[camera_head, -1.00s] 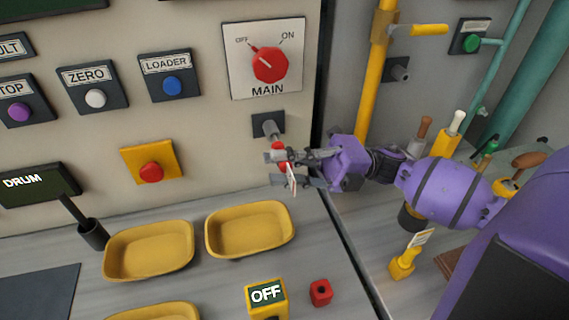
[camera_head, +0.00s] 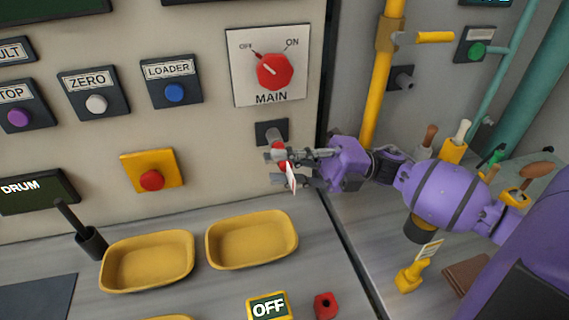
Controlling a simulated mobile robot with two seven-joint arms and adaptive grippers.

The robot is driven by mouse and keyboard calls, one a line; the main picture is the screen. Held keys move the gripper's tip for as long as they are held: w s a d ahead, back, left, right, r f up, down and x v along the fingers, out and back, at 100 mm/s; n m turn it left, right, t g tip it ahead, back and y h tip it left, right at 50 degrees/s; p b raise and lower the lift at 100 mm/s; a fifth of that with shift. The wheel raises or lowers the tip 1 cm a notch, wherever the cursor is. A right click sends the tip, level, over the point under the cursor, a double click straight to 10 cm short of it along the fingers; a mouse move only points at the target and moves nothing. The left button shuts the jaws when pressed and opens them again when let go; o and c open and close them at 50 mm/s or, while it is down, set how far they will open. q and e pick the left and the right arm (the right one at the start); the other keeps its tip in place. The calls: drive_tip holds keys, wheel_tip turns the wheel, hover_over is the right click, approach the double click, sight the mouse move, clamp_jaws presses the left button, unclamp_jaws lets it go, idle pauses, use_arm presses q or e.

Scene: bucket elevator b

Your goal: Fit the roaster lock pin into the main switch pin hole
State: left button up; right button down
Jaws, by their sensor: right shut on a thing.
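The main switch (camera_head: 274,71) is a red knob on a white plate, its pointer turned toward OFF. Below it, a grey peg-like pin hole fitting (camera_head: 272,133) sticks out from a dark square plate. My right gripper (camera_head: 279,166) reaches in from the right and is shut on the red lock pin (camera_head: 281,150), directly in front of the fitting. A white and red tag hangs from the pin. The pin's tip and whether it is inside the hole cannot be told, as the fingers cover part of it. My left gripper is out of view.
An OFF block (camera_head: 268,306) and a red cube with a hole (camera_head: 326,305) lie at the front. A yellow vertical pipe (camera_head: 379,90) and a side bench with tools are right.

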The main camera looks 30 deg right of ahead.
drive_tip(key=shift+w, duration=0.2)
drive_tip(key=c, duration=1.6)
unclamp_jaws()
drive_tip(key=shift+v, duration=3.8)
